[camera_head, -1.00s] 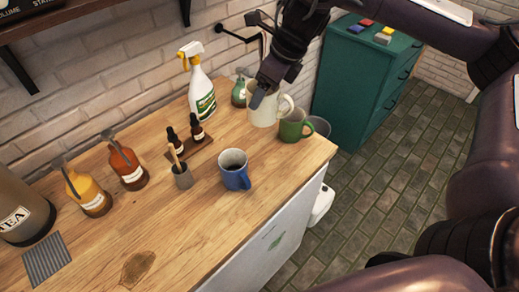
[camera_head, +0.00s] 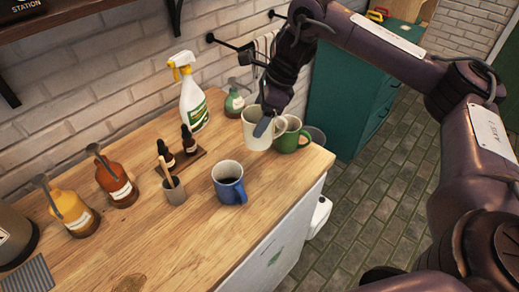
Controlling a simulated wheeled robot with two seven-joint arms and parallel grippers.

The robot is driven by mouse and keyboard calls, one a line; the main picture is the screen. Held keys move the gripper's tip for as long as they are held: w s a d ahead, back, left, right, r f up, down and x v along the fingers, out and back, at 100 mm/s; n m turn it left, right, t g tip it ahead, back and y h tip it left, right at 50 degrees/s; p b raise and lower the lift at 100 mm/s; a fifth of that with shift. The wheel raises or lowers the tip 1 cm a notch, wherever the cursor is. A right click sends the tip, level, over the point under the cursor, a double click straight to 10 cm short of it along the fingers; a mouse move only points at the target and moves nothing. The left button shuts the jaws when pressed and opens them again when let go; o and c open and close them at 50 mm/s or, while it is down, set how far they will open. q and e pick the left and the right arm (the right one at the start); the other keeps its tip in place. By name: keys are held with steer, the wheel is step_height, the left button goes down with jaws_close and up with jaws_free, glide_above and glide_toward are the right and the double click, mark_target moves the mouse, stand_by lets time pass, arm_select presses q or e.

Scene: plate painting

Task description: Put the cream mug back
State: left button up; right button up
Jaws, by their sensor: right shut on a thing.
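The cream mug (camera_head: 256,130) is at the far right part of the wooden counter, beside the green mug. My right gripper (camera_head: 266,122) reaches down from above and is shut on the cream mug at its rim. The fingers hide part of the mug's right side. I cannot tell whether the mug's base touches the counter. My left gripper is out of view.
The green mug (camera_head: 292,137) stands close to the right of the cream mug. A blue mug (camera_head: 229,184) stands nearer. A spray bottle (camera_head: 192,100) and a green bottle (camera_head: 234,103) stand behind. The wooden counter (camera_head: 200,238) is clear in front.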

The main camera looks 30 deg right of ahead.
mark_target(276, 117)
step_height(276, 117, down, 5)
steer(key=shift+r+b, duration=0.1)
steer(key=shift+b, duration=0.3)
steer(key=shift+f+p, duration=0.45)
steer(key=shift+f, duration=2.05)
steer(key=o, duration=1.4)
steer(key=shift+s, duration=0.1)
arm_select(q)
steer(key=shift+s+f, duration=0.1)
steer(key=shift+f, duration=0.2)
arm_select(e)
steer(key=shift+d+r+b, duration=0.15)
steer(key=shift+r+b, duration=0.15)
steer(key=shift+r, duration=0.15)
steer(key=b+v, duration=0.1)
steer(key=v, duration=0.2)
steer(key=p+v, duration=0.3)
steer(key=v, duration=0.5)
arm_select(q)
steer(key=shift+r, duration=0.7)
